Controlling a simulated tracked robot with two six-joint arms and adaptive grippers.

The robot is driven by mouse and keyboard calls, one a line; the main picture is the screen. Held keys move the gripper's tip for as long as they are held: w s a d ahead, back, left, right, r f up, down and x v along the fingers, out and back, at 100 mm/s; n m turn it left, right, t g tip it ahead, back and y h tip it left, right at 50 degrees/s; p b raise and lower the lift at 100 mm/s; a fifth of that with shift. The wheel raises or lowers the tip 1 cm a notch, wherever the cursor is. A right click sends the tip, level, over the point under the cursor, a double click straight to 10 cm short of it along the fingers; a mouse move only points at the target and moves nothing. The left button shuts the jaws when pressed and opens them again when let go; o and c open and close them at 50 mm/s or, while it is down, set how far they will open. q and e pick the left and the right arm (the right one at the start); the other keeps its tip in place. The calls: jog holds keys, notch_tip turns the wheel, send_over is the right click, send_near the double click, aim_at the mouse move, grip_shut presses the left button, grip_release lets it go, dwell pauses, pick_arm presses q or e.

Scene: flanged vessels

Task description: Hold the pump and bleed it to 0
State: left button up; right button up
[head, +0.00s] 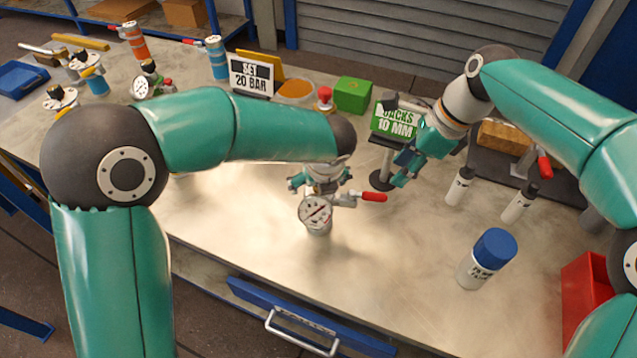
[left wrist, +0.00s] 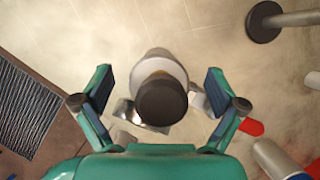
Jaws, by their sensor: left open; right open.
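The pump, as I take it, is a metal unit with a round white dial gauge (head: 315,212) and a red-tipped lever (head: 373,197) on its right. It stands upright on the bench. The dial reading is too small to tell. My left gripper (head: 320,176) is over its top, partly hidden by my left arm. In the left wrist view the pump's dark round cap (left wrist: 161,100) sits between the open fingers of my left gripper (left wrist: 160,78), with a gap on each side. The red lever (left wrist: 250,127) shows at right. My right gripper (head: 402,168) is open and empty, right of the pump.
A green sign (head: 396,118) reading "JACKS 10 MM" is close by my right gripper. A "SET 20 BAR" sign (head: 251,75) stands behind. A blue-capped bottle (head: 487,258) and a red bin (head: 587,290) are at right. The bench front is clear.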

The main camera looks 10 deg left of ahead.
pick_arm(q)
jog(key=shift+w+a+f, duration=0.1)
jog(key=shift+w+f, duration=0.05)
jog(key=shift+f, duration=0.35)
jog(key=c, duration=1.7)
jog(key=shift+o, duration=0.2)
